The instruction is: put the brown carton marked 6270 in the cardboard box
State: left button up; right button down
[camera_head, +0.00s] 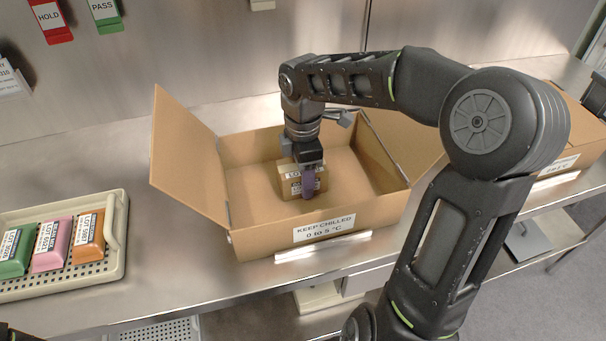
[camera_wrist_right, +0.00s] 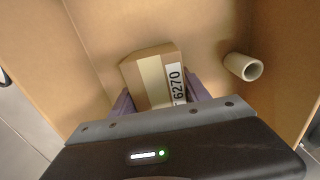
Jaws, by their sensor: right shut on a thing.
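The brown carton marked 6270 (camera_wrist_right: 150,78) is between the purple fingers of my right gripper (camera_wrist_right: 158,98) in the right wrist view, its label facing the camera. In the head view the carton (camera_head: 288,181) and my right gripper (camera_head: 308,183) are inside the open cardboard box (camera_head: 250,222), near its middle. The gripper is shut on the carton and points down. I cannot tell whether the carton touches the box floor. The box has a "KEEP CHILLED" label on its front. My left gripper is not in view.
A pale tube (camera_wrist_right: 243,66) lies in the box beside the carton. A cream tray (camera_head: 122,218) with green, pink and orange packs stands at the left. Another cardboard box (camera_head: 562,140) is at the right. Box flaps stand raised at the left and right. Bare steel surface lies between tray and box.

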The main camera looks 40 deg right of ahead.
jog(key=shift+f, duration=0.15)
jog(key=c, duration=0.5)
grip_release()
jog(key=shift+r, duration=0.25)
notch_tip(320, 180, up, 12)
jog(key=shift+f+p, duration=0.1)
jog(key=shift+p, duration=0.6)
